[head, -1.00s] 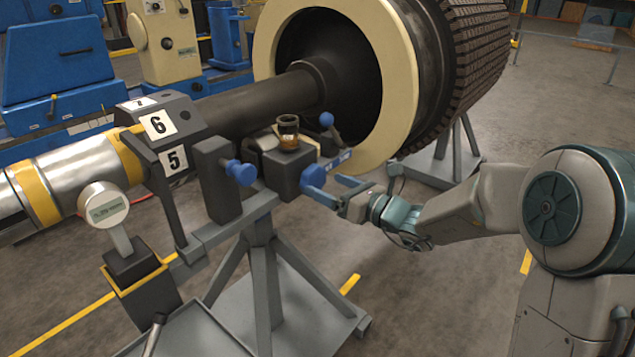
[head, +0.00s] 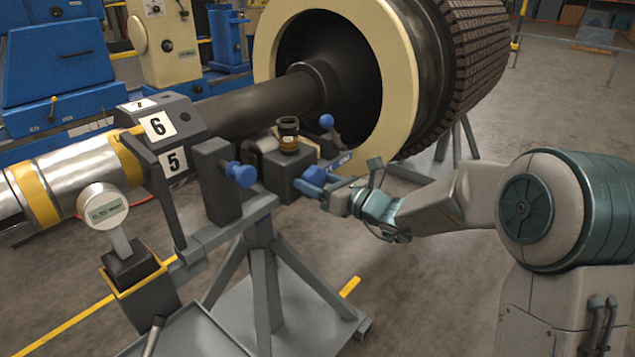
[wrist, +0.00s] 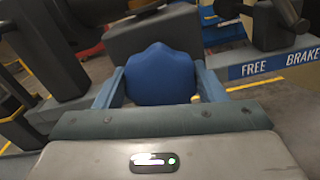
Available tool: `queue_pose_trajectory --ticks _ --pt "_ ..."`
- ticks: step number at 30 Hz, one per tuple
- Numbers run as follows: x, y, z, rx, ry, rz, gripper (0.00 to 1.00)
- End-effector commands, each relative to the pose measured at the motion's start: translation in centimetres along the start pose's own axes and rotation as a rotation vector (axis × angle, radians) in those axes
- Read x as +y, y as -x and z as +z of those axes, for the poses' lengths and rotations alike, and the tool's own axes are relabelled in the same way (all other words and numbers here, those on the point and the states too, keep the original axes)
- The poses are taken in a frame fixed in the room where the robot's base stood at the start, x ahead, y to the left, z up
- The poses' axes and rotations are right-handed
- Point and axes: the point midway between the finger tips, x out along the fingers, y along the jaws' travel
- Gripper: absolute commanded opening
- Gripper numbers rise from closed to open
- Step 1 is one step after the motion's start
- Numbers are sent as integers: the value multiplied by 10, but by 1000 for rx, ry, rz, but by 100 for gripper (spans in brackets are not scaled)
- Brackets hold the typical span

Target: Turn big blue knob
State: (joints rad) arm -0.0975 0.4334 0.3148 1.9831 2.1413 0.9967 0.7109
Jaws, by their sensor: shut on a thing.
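The big blue knob (wrist: 162,75) fills the middle of the wrist view, on the front of a dark block. It also shows in the head view (head: 314,176), partly covered by my gripper. My gripper (head: 312,183) reaches it from the right, with its blue fingers on either side of the knob. In the wrist view my gripper (wrist: 160,88) has one finger at the knob's left side and one at its right, shut on it. The dark block (head: 283,178) carries the knob on the rotor stand.
A blue-ball lever (head: 326,121) stands behind the block. A FREE/BRAKE label (wrist: 270,66) is right of the knob. A gauge (head: 103,208) stands at left. Floor at right is open.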

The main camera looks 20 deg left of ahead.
Motion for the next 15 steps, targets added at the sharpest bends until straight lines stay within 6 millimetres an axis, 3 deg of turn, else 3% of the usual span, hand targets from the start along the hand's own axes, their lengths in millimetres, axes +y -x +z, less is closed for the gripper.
queue_pose_trajectory --ticks 8,15 --pt "0 0 -4 -1 83 1 41" --pt "0 0 -6 -2 260 1 41"
